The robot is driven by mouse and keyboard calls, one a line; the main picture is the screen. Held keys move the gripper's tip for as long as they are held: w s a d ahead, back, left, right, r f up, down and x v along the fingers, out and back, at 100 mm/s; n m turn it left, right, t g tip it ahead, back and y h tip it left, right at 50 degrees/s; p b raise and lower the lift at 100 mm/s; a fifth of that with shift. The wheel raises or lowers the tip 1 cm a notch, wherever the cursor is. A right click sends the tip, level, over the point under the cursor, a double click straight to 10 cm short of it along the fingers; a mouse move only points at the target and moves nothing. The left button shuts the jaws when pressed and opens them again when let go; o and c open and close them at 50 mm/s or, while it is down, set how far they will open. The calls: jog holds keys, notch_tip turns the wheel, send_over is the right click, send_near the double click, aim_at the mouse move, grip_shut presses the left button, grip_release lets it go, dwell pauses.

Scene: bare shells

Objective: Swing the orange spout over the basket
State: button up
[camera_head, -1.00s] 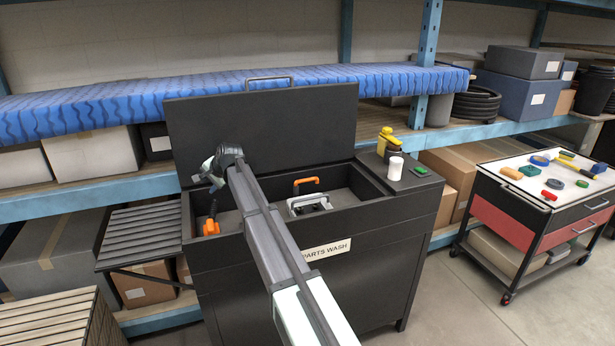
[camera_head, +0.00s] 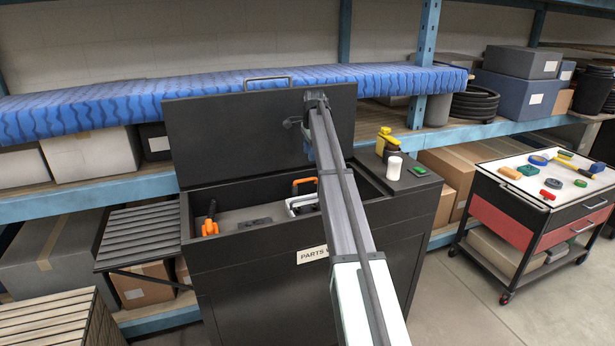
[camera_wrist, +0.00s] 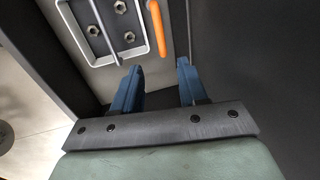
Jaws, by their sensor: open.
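In the head view, my arm largely hides the gripper.
The tank's raised lid (camera_head: 230,135) stands behind the basin. A yellow-topped bottle (camera_head: 384,143), a white cup (camera_head: 394,168) and a green item (camera_head: 419,170) sit on the right ledge. A dark object (camera_head: 255,223) lies on the tank floor. A tool cart (camera_head: 520,225) stands at right.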

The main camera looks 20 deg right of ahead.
aim_at(307, 179)
jog(key=f, duration=0.4)
jog(key=w+f, duration=0.1)
jog(key=f, duration=0.2)
jog(key=w+f, duration=0.1)
jog(key=f, duration=0.3)
jog(key=shift+w+a+f, duration=0.1)
jog(key=shift+w+f, duration=0.1)
jog(key=shift+f, duration=0.1)
grip_shut()
